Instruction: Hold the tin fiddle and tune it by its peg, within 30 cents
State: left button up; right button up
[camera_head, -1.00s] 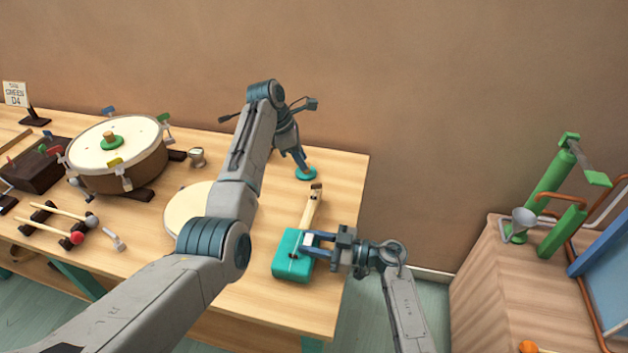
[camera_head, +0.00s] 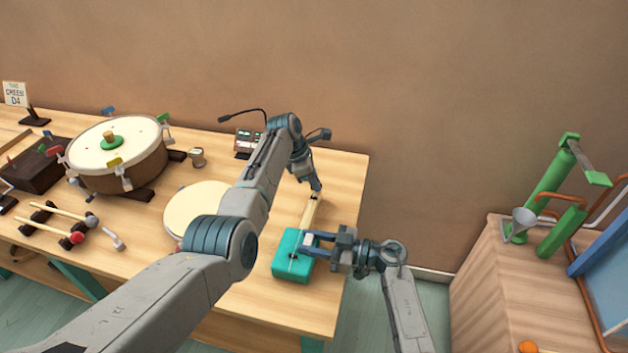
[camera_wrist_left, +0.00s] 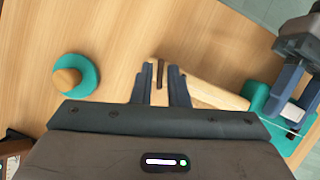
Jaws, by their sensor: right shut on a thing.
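The tin fiddle lies on the table near its right end, with a teal body (camera_head: 290,268) and a pale wooden neck (camera_head: 311,211) pointing to the back. My left gripper (camera_head: 317,187) is over the far end of the neck. In the left wrist view its fingers (camera_wrist_left: 161,84) are apart, with the dark peg (camera_wrist_left: 160,73) between their tips and no clear contact. My left gripper hides the peg in the head view.
A teal disc with a wooden knob (camera_wrist_left: 70,78) stands near the neck's end. A small meter with green lights (camera_head: 249,139) stands at the back. A round drum (camera_head: 115,150), a pale disc (camera_head: 190,208) and mallets (camera_head: 55,222) are left. A card (camera_head: 15,94) reads GREEN D4.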

pick_arm(q)
grip_shut()
jog(key=shift+w+m+g, duration=0.1)
jog(key=shift+m+g, duration=0.3)
jog(key=shift+m, duration=0.7)
jog(key=shift+o, duration=2)
grip_release()
jog(key=shift+r, duration=0.2)
jog(key=v, duration=1.1)
jog(key=shift+a+r, duration=0.25)
jog(key=shift+r, duration=0.05)
